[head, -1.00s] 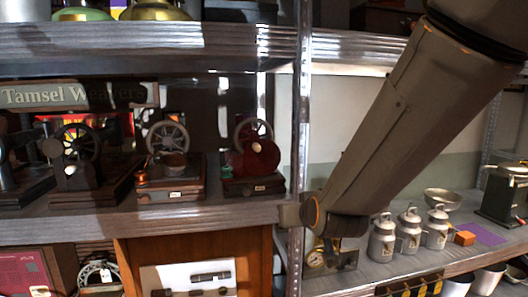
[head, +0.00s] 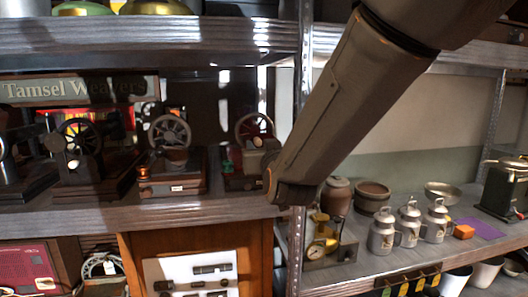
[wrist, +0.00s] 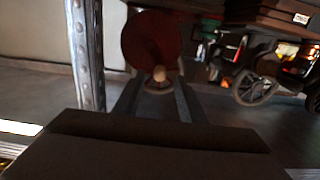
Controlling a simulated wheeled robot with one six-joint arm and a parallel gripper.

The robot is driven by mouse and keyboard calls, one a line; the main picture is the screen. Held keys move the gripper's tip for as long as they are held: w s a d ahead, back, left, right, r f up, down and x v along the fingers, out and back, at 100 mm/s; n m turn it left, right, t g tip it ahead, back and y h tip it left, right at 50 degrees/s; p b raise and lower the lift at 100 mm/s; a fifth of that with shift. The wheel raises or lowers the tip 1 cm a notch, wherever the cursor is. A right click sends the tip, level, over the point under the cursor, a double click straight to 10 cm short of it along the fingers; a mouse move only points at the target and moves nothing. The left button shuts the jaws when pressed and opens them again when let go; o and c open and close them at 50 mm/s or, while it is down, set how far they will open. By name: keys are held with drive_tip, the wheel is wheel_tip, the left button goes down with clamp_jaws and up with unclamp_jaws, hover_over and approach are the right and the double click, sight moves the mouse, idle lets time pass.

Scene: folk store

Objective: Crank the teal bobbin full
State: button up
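The rightmost hand winder on the middle shelf has a dark base (head: 250,183), a spoked wheel (head: 254,127) and a small teal bobbin (head: 228,167) at its left side. In the wrist view the red disc (wrist: 150,38) carries a cream knob (wrist: 159,73). My two fingers are apart, with the knob lined up between their tips. I cannot tell whether they touch it.
A similar winder (head: 172,180) with a copper-coloured bobbin stands to the left, with further winders beyond. A metal shelf post (head: 299,110) stands close to my wrist. Grey milk cans (head: 382,232) and a brass gauge (head: 316,249) occupy the lower right shelf.

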sight(259, 143)
drive_tip(key=shift+b+x, duration=0.3)
drive_tip(key=shift+x, duration=2)
drive_tip(key=shift+w, duration=0.1)
drive_tip(key=shift+c, duration=0.3)
drive_tip(key=c, duration=0.8)
